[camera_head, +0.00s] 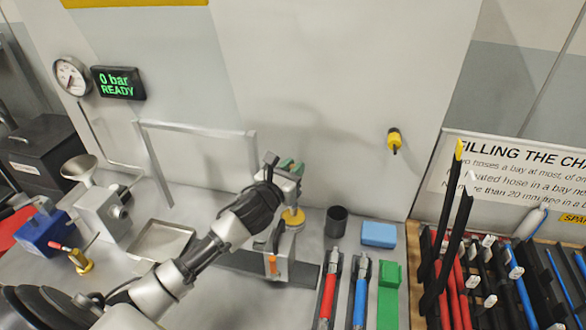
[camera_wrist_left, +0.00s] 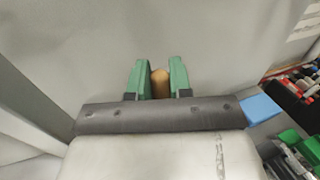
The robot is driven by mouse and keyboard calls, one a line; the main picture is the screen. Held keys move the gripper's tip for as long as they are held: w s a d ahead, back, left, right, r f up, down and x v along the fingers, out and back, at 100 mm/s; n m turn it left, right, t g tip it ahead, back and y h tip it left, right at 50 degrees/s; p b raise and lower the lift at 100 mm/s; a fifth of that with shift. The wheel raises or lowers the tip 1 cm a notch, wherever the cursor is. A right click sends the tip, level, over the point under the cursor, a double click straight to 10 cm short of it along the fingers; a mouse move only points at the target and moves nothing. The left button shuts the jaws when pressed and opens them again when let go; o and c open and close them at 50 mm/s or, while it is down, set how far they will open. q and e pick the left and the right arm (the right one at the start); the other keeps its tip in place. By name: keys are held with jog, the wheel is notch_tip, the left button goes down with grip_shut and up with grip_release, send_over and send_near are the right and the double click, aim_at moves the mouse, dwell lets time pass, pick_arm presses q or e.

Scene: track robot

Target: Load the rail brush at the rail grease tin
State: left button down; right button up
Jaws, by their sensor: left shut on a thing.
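My left gripper (camera_head: 289,166) is raised over the back of the bench, its green fingers close to the wall. In the left wrist view the green fingers (camera_wrist_left: 160,80) are shut on a tan, rounded handle end (camera_wrist_left: 160,84), which looks like the rail brush's handle. The brush's bristles are hidden. A round yellow-topped piece (camera_head: 293,217) shows just below the gripper in the head view. It may be the grease tin; I cannot tell whether the brush touches it. My right gripper is not in view.
A black cup (camera_head: 336,221), a blue block (camera_head: 378,234) and a green block (camera_head: 389,303) stand to the right, beside red and blue tools in holders. A hose rack (camera_head: 420,316) fills the far right. A metal tray (camera_head: 160,243) and a blue vice-like block (camera_head: 48,232) lie left.

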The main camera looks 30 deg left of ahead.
pick_arm(q)
jog(key=shift+f+b, duration=0.3)
jog(key=shift+f, duration=0.1)
dwell(0.7)
jog(key=shift+f, duration=0.1)
dwell(0.9)
notch_tip(320, 180, up, 7)
jog(key=p, duration=0.7)
dwell(0.8)
